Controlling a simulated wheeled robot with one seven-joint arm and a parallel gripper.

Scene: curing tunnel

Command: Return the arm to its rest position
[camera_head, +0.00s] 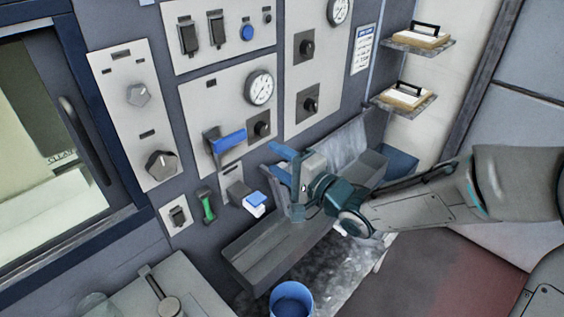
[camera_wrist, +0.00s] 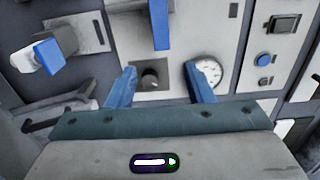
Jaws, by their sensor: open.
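My gripper (camera_head: 279,163) is in front of the control panel, above the grey ledge, with its blue fingers toward the panel. In the wrist view my gripper (camera_wrist: 160,88) has its two blue fingers spread apart with nothing between them. A black knob (camera_wrist: 150,78) and a round gauge (camera_wrist: 208,73) show beyond the fingers. A blue-handled lever (camera_head: 228,140) is on the panel left of my gripper. A white switch with a blue end (camera_head: 255,203) sits below that lever, close to the gripper's left side. My arm reaches in from the right.
The grey ledge (camera_head: 255,257) runs below the panel under my gripper. A blue bucket (camera_head: 291,299) stands below it. Two small shelves with clipboards (camera_head: 420,36) are on the wall at upper right. A green handle (camera_head: 206,206) is on the panel. Open floor (camera_head: 430,270) shows at lower right.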

